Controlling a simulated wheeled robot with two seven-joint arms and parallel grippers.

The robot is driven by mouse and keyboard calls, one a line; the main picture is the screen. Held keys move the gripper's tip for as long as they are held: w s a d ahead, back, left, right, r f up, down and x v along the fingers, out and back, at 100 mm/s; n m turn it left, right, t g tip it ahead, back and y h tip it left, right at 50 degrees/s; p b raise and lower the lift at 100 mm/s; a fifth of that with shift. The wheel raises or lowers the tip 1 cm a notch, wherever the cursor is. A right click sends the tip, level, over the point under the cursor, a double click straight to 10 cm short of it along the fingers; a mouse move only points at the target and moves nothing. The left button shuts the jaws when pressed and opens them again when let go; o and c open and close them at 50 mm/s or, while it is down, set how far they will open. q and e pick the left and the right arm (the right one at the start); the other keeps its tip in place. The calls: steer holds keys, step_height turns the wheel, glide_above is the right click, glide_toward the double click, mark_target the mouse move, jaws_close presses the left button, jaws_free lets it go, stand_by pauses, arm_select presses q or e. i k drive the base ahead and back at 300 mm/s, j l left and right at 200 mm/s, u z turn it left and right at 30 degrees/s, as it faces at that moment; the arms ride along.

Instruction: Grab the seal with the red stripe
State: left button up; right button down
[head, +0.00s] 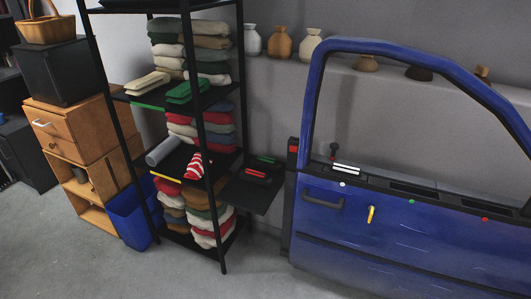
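A dark piece with a red stripe (257,173), which looks like the seal, lies on a small black side tray (255,198) between the shelf rack and the car door. A similar dark piece with a green stripe (266,159) lies just behind it on the same tray. A piece with white stripes (347,168) sits on the top ledge of the blue car door (350,225), above a white dot. A green dot (411,201) and a red dot (485,219) mark the door further right. Neither of my grippers is in view.
A black shelf rack (217,235) holds stacks of folded cloths and a red-and-white striped cloth (198,165). A blue bin (130,215) and wooden cabinets (75,130) stand left. Vases (281,43) line the back ledge. The grey floor in front is clear.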

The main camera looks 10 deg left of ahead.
mark_target(260, 178)
steer(key=i+l+u, duration=0.1)
steer(key=i+l, duration=0.15)
steer(key=i+l+u, duration=0.1)
steer(key=i+l, duration=0.15)
steer(key=l, duration=0.15)
steer(key=i+l+u, duration=0.1)
steer(key=i+l, duration=0.15)
steer(key=i+l+u, duration=0.1)
steer(key=l, duration=0.4)
steer(key=i+l+u, duration=0.1)
steer(key=i+l, duration=0.2)
steer(key=l, duration=0.1)
